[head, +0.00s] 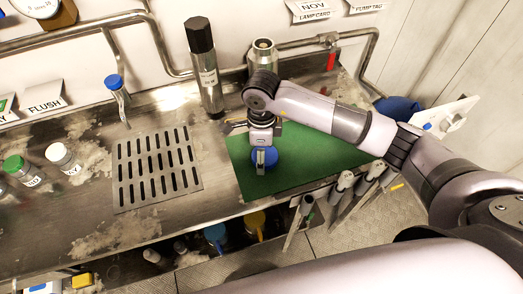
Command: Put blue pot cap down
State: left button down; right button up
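The blue pot cap (271,157) is at my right gripper (262,160), over the green mat (300,172) near its left part. The fingers point down, and one finger crosses the front of the cap, with blue showing on both sides. The gripper looks shut on the cap; the far finger is hidden. I cannot tell whether the cap touches the mat. My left gripper is not in view.
Behind the mat stand a dark-topped cylinder (209,80) and an open-topped metal pot (263,52), partly hidden by my arm. A slotted drain plate (157,168) lies left. Capped bottles (64,158) stand far left. Tools (342,187) hang at the front edge.

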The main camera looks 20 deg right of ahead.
jog(key=shift+r, duration=0.25)
notch_tip(320, 180, up, 12)
jog(key=b, duration=0.3)
jog(key=shift+w, duration=0.15)
jog(key=shift+f, duration=0.2)
